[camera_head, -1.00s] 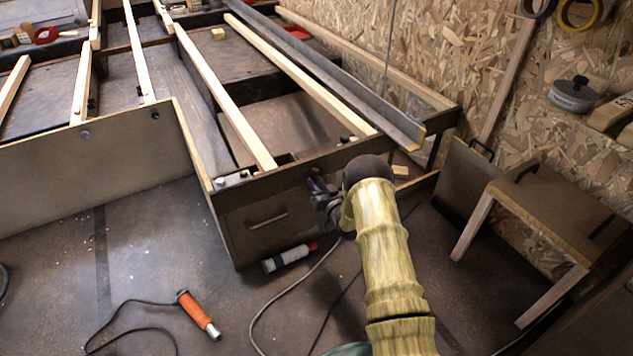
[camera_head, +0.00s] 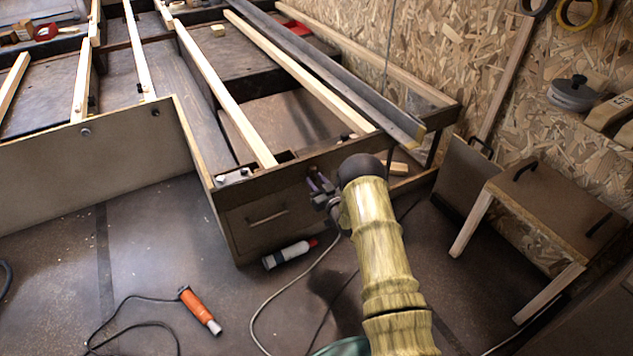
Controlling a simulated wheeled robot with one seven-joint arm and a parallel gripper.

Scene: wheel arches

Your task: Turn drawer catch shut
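The drawer (camera_head: 262,233) is in the end face of the wooden frame, left of my arm. Its front looks flush with the frame and bears a horizontal bar handle (camera_head: 267,217). My gripper (camera_head: 316,187) is up against the frame's end face, just right of the drawer front, near its upper corner. My wooden-looking arm hides part of the gripper. The drawer catch cannot be made out apart from the dark gripper parts. Whether the fingers are open or closed on something is too small to tell.
An orange corded tool (camera_head: 199,311) lies further left, with loose cables on the floor. A small bench (camera_head: 555,215) stands at the right. Wooden slats (camera_head: 300,72) run across the frame.

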